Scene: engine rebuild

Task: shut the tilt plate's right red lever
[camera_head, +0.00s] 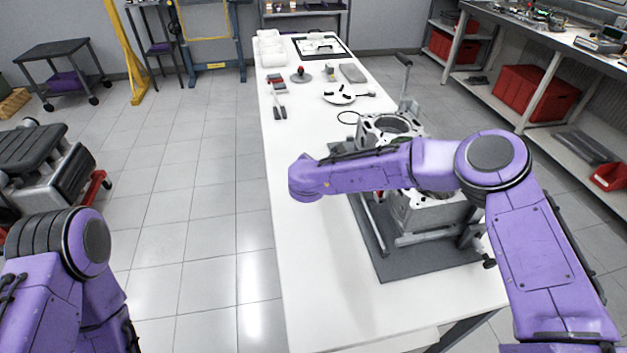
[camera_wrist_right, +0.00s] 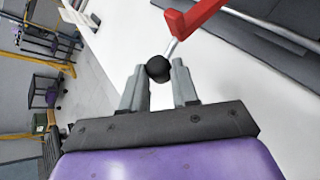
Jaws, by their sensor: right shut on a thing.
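The red lever (camera_wrist_right: 192,17) shows at the top of the right wrist view, with a thin metal rod ending in a black ball knob (camera_wrist_right: 158,69). My right gripper (camera_wrist_right: 159,78) has its two grey fingers on either side of the knob and is shut on it. In the head view my right wrist hangs over the white table, left of the engine block (camera_head: 424,212); its fingers are hidden there. A tiny red part (camera_head: 380,193) shows beneath my right forearm. A dark grey plate (camera_head: 432,262) lies under the block. My left gripper is out of view.
The white table (camera_head: 310,270) is clear at its near left. Farther back lie small tools (camera_head: 280,112), a round white disc (camera_head: 339,94) and a framed tray (camera_head: 320,47). A metal bar (camera_wrist_right: 270,29) runs beside the lever in the right wrist view.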

